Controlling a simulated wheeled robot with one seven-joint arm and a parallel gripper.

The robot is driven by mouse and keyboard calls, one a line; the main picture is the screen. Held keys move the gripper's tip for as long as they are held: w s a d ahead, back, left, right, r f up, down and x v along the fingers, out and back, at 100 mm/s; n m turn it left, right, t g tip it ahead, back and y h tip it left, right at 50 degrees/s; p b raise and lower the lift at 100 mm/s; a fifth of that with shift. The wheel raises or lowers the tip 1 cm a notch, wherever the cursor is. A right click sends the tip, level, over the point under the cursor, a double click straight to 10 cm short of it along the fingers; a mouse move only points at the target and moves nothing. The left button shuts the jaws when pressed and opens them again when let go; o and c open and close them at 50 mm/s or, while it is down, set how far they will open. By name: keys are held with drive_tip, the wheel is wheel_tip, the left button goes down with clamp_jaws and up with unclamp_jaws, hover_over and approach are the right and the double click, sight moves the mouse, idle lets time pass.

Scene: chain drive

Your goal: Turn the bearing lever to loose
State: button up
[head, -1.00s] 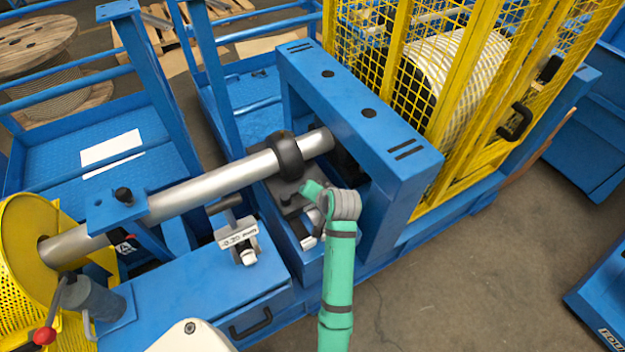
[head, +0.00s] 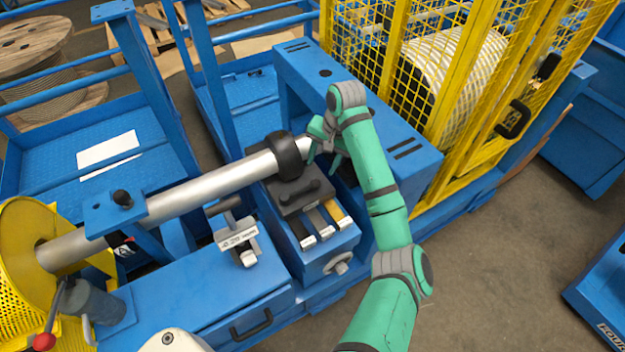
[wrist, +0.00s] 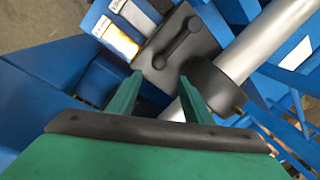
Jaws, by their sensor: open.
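A dark lever with rounded ends (head: 310,190) lies on top of a dark block (head: 290,206) beside the steel shaft (head: 215,188); I take it for the bearing lever. It also shows in the wrist view (wrist: 177,43), beyond my fingertips. I cannot read its loose or tight marking. A black collar (head: 287,157) sits around the shaft next to the block. My gripper (head: 325,158) is open, with nothing seen between its fingers. It is above and behind the lever, near the shaft's right end. In the wrist view its fingers (wrist: 158,88) point toward the block, apart from the lever.
A blue housing (head: 400,150) stands close behind my arm, with a yellow mesh guard (head: 440,60) beyond. Silver and yellow bars (head: 335,212) and a handwheel (head: 340,263) are in front of the block. A red-knobbed lever (head: 44,341) stands far left. Open floor lies right.

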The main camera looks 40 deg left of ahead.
sight(317, 180)
drive_tip(key=f, duration=0.3)
drive_tip(key=a+f, duration=0.1)
drive_tip(key=f, duration=0.3)
drive_tip(key=a+f, duration=0.1)
drive_tip(key=f, duration=0.2)
drive_tip(key=shift+s+f, duration=0.15)
drive_tip(key=shift+f, duration=0.05)
clamp_jaws()
drive_tip(key=shift+d, duration=0.1)
